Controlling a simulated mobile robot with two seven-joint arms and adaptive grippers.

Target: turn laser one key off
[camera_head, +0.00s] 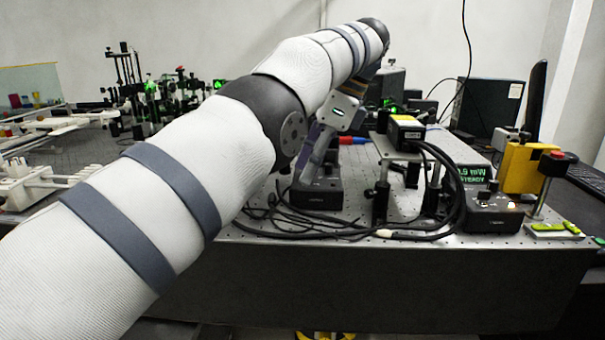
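A black laser control box (318,199) sits near the front edge of the bench, with cables lying around it. My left gripper (305,178) points down at the top of this box. Its fingertips are at or just above the box top; whether they touch is unclear. The fingers look close together, but the gap between them does not show. The key on this box is hidden or too small to make out. A second black control box (490,213) with a small lit light stands to the right. My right gripper is not in view.
A laser head on a raised mount (405,128) stands between the boxes, with thick black cables (440,205) looping down. A yellow block (520,168) and a red-topped post (549,182) are at the right. Optics (150,95) and white racks (30,185) fill the left.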

